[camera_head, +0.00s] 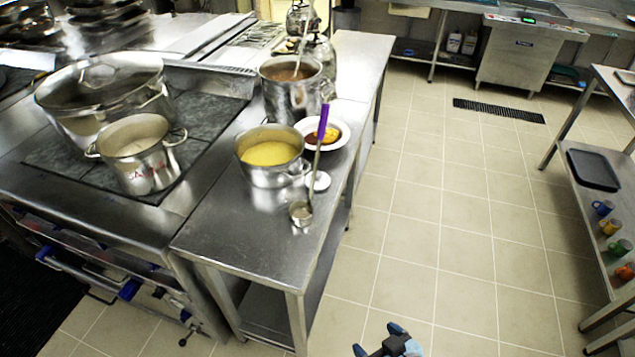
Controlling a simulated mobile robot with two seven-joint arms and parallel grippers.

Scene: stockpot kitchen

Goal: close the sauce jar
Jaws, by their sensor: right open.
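I cannot clearly make out the sauce jar. A glass-like vessel (325,62) stands behind the tall steel pot on the steel table, and I cannot tell if it is the jar. A small white round piece (319,181), perhaps a lid, lies beside the pot of yellow soup (270,154). My right gripper (377,340) has blue fingertips and shows at the bottom edge, over the floor. It is open and empty, apart from the table and everything on it. My left gripper is out of view.
The steel table (225,232) also holds a purple-handled ladle (322,128), a plate of food (341,133) and a tall pot (290,95). The stove at left carries a large lidded pot (105,98) and a smaller pot (140,160). Tiled floor is free right of the table, up to a shelf with several mugs.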

